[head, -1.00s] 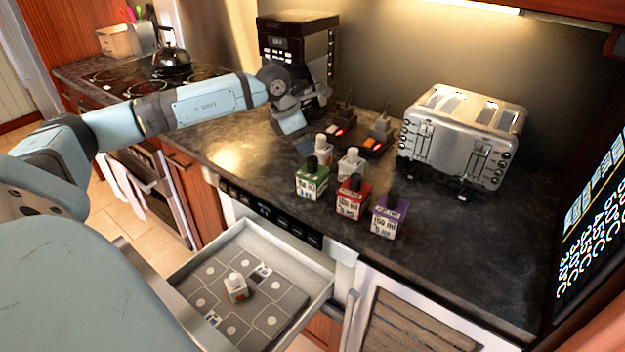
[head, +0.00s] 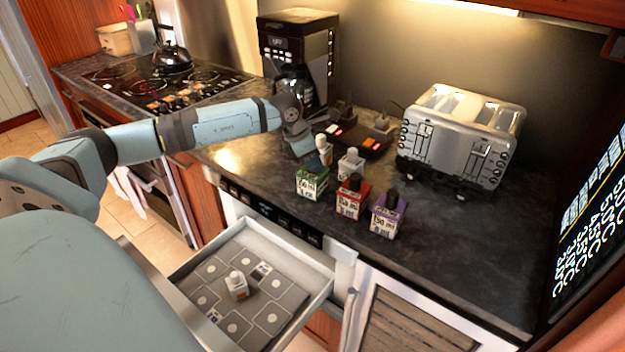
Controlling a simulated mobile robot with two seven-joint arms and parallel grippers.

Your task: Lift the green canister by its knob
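The green canister (head: 311,187) stands upright on the dark counter, at the left of the front row of small square canisters. Its dark knob (head: 311,164) is on top. My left gripper (head: 302,147) is above the counter, just behind and slightly left of the green canister in the picture, pointing down. It appears apart from the knob. Its fingers are too small and dark to tell whether they are open or shut. My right gripper is not in view.
A red canister (head: 351,201) and a purple canister (head: 388,217) stand right of the green one, with white canisters (head: 350,166) behind. A toaster (head: 462,140) and coffee maker (head: 305,55) stand farther back. An open drawer (head: 318,277) holds a small white canister (head: 236,286).

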